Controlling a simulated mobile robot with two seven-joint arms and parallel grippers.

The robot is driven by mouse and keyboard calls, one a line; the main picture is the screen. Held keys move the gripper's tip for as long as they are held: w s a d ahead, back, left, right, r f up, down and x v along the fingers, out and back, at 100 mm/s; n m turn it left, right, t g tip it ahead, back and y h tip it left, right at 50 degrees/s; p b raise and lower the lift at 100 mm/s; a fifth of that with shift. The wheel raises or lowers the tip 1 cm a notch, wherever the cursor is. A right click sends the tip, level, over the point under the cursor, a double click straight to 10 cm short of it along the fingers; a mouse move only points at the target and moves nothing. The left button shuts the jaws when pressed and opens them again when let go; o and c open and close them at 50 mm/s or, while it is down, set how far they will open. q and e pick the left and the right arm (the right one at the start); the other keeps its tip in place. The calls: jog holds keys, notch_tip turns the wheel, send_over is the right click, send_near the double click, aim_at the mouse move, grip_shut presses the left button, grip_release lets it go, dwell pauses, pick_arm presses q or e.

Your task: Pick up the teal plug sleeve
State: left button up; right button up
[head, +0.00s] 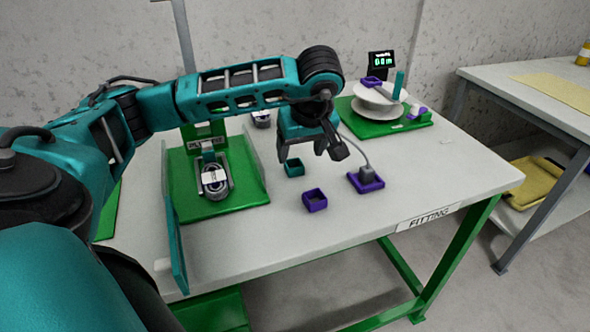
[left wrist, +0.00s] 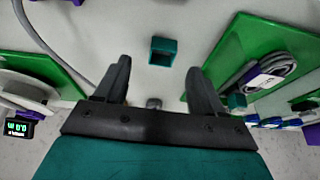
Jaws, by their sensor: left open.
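The teal plug sleeve (head: 295,172) is a small hollow square ring lying on the white table (head: 420,180). My left gripper (head: 308,156) hangs over the table just above and beside it, pointing down. Its fingers are apart with nothing between them. In the left wrist view the sleeve (left wrist: 163,60) shows just beyond the two fingertips (left wrist: 158,68), roughly centred between them and apart from both. My right gripper is not in view.
An empty purple sleeve (head: 315,206) and a purple sleeve with a grey plug (head: 367,185) lie nearby. A cable runs from that plug. A green board with a coiled cable (head: 215,180) lies left; a white spool (head: 378,106) stands on green at the back right.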

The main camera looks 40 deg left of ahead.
aim_at(295, 159)
pick_arm(q)
jog(key=x, duration=0.3)
jog(key=b+x, duration=0.1)
jog(key=x, duration=0.1)
jog(key=shift+a+f, duration=0.2)
jog(key=shift+a, duration=0.3)
jog(key=c, duration=1.1)
jog(key=shift+w+r, duration=0.1)
jog(key=shift+r, duration=0.1)
